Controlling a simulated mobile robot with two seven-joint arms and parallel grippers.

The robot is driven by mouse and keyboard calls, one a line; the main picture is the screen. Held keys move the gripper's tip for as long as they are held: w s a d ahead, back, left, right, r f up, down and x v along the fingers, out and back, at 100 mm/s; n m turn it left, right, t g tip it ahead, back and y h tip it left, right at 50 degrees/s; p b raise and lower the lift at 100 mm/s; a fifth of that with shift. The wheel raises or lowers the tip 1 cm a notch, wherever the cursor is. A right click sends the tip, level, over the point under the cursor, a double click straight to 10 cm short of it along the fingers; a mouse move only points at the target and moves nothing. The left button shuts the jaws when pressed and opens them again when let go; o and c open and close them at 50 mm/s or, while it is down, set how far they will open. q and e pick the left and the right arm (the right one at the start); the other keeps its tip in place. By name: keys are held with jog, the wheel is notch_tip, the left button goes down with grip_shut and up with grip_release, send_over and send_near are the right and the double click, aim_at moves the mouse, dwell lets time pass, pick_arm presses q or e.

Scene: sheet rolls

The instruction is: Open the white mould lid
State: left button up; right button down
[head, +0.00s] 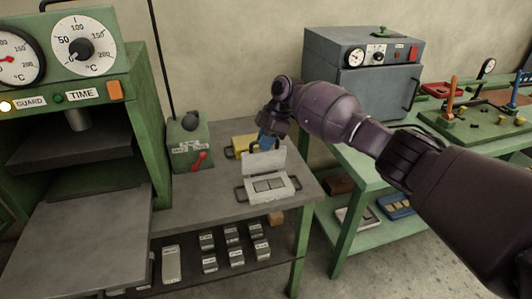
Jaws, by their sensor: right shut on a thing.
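The white mould (283,192) sits on the grey tabletop, with side handles and rectangular cavities showing in its lower half. Its white lid (263,164) stands raised, roughly upright, along the mould's back edge. My right gripper (267,143) comes in from the right above the lid. It is shut on the lid's handle at the top edge; the fingertips are small and partly hidden here. My left gripper is not in view.
A yellow mould (242,143) lies behind the lid. A green press (145,130) and a green box with a red lever (190,148) stand left. A grey oven (370,85) stands on the green bench at right. Bare tabletop lies in front left of the mould.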

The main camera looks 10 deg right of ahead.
jog(key=shift+w+f+b, duration=0.35)
jog(key=shift+w+f, duration=0.1)
jog(key=shift+f, duration=0.1)
jog(key=w+b, duration=0.3)
jog(key=shift+w+a+r, duration=0.1)
jog(key=shift+w+r, duration=0.05)
jog(key=shift+w, duration=0.1)
jog(key=shift+r, duration=0.15)
jog(key=c, duration=1.2)
grip_release()
